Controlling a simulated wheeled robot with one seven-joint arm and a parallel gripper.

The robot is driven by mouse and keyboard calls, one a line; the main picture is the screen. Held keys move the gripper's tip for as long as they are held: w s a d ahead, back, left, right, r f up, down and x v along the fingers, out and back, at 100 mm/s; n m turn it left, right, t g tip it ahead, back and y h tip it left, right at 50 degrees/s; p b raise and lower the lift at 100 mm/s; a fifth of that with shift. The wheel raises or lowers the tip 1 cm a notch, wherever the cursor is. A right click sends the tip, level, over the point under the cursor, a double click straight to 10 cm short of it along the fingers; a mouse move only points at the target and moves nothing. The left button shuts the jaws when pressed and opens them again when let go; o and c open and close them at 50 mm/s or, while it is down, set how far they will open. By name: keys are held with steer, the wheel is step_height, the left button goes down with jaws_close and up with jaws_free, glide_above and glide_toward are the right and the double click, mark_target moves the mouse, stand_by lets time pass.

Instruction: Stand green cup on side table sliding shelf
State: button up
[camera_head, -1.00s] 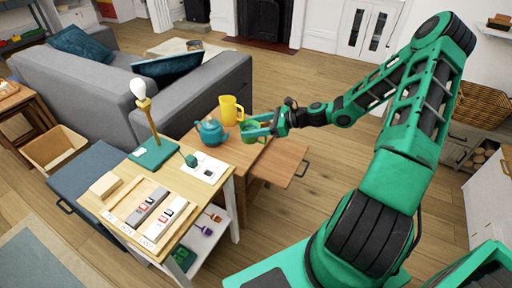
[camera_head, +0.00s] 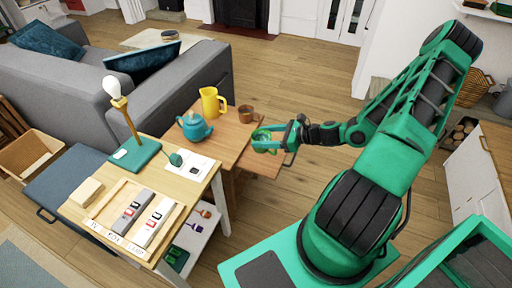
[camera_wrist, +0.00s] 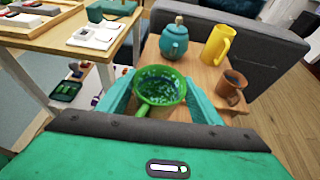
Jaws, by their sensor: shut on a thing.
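My gripper (camera_head: 270,141) is shut on the green cup (camera_head: 261,135), which is upright. The wrist view shows the cup (camera_wrist: 160,86) between the two teal fingers, its open top up and its handle toward me. In the head view the cup appears over the pulled-out sliding shelf (camera_head: 262,166) of the wooden side table (camera_head: 222,138), near the table's right edge. Whether its base touches the shelf I cannot tell. The gripper and cup hide part of the shelf.
On the side table stand a teal teapot (camera_head: 194,127), a yellow jug (camera_head: 211,104) and a brown cup (camera_head: 246,114). A desk (camera_head: 190,187) with a lamp (camera_head: 129,125) is at left. A grey sofa (camera_head: 150,100) stands behind. Open floor (camera_head: 340,90) lies to the right.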

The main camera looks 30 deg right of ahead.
steer(key=shift+s+d+f+m+t+h, duration=0.2)
steer(key=shift+s+d+f, duration=0.2)
steer(key=shift+d+f, duration=0.15)
steer(key=shift+s+d+f+m+t+h, duration=0.1)
steer(key=shift+s+d+f+m+h, duration=0.1)
steer(key=shift+s+d+f, duration=0.35)
steer(key=shift+w+d+f, duration=1.2)
steer(key=shift+w+f, duration=0.1)
steer(key=shift+f, duration=0.35)
steer(key=shift+w+d+f, duration=1.15)
steer(key=shift+w+f, duration=0.2)
steer(key=shift+f, duration=0.3)
steer(key=shift+w+d+f, duration=1.2)
steer(key=shift+w+f, duration=0.1)
steer(key=shift+f, duration=0.35)
steer(key=shift+f, duration=0.1)
steer(key=o, duration=1.2)
